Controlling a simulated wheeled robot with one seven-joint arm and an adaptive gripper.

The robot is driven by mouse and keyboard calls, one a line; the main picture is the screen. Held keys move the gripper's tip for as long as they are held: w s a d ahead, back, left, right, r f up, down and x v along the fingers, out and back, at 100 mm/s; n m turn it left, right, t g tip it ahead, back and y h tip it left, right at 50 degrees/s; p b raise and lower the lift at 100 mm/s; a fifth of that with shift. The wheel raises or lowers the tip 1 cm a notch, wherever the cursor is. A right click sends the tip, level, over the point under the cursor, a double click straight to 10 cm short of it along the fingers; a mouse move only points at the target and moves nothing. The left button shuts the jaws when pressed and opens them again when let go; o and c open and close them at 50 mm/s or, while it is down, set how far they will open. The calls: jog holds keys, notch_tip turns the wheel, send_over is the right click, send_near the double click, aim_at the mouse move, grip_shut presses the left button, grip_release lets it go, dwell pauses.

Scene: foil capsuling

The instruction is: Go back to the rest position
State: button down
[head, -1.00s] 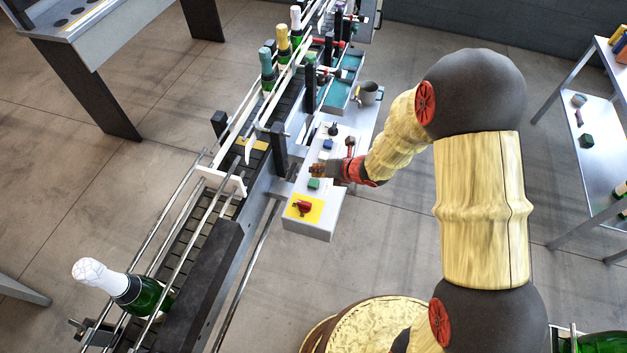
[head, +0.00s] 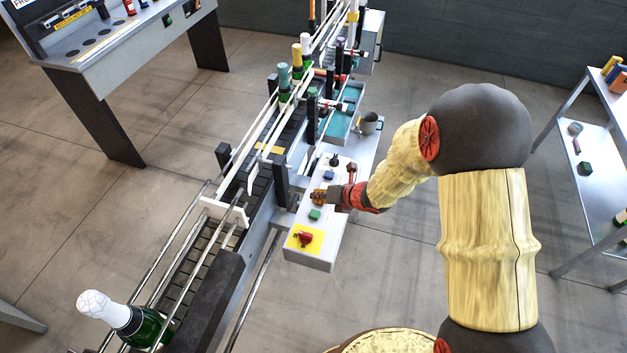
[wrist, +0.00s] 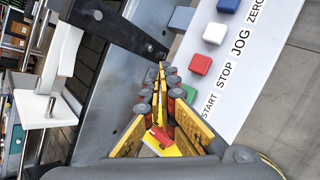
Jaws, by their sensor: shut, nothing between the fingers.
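My gripper (head: 318,197) is at the end of my arm, over the control panel (head: 320,257) beside the conveyor. Its fingers are shut and empty; in the wrist view the finger pads (wrist: 162,95) meet. The panel carries a green button (head: 315,214), a blue button (head: 328,175), a black knob (head: 335,160) and a red knob on a yellow patch (head: 305,239). In the wrist view a red button (wrist: 200,64) and the green button (wrist: 189,93) lie right of the fingers, beside STOP and START labels. Whether the fingers touch the panel cannot be told.
The conveyor (head: 195,265) runs along the panel's left side with rails and posts. A green bottle with white foil (head: 125,317) stands at its near end; several capped bottles stand farther up. A grey mug (head: 368,123) is behind the panel. A shelf table (head: 600,190) is at right.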

jog(key=shift+d+f+m, duration=0.2)
jog(key=shift+m, duration=0.4)
jog(key=s+d+f+m+h, duration=0.1)
jog(key=d+m, duration=0.1)
jog(key=m, duration=0.1)
jog(key=d+f+m+h, duration=0.1)
jog(key=d+m, duration=0.1)
jog(key=d, duration=0.1)
jog(key=s+d+f+m+g+h, duration=0.1)
jog(key=d+f+m+h, duration=0.1)
jog(key=d+m, duration=0.1)
jog(key=shift+s+m, duration=0.3)
jog(key=s+d+r+m+g+h+b, duration=0.25)
jog(key=s+d+r+m+h, duration=0.25)
jog(key=s+d+r+m, duration=1)
jog(key=s+a+r+m+t+y+b, duration=0.1)
jog(key=s+a+r+m+b, duration=0.1)
jog(key=s+a+r+m, duration=0.2)
jog(key=s+a+r+m+t+y+b, duration=0.1)
jog(key=s+a+r+m, duration=0.2)
jog(key=s+r+m, duration=0.3)
notch_tip(320, 180, up, 3)
jog(key=shift+s+a+r+m+t+b, duration=0.15)
jog(key=shift+s+a+m+t+b, duration=0.2)
jog(key=shift+m, duration=0.35)
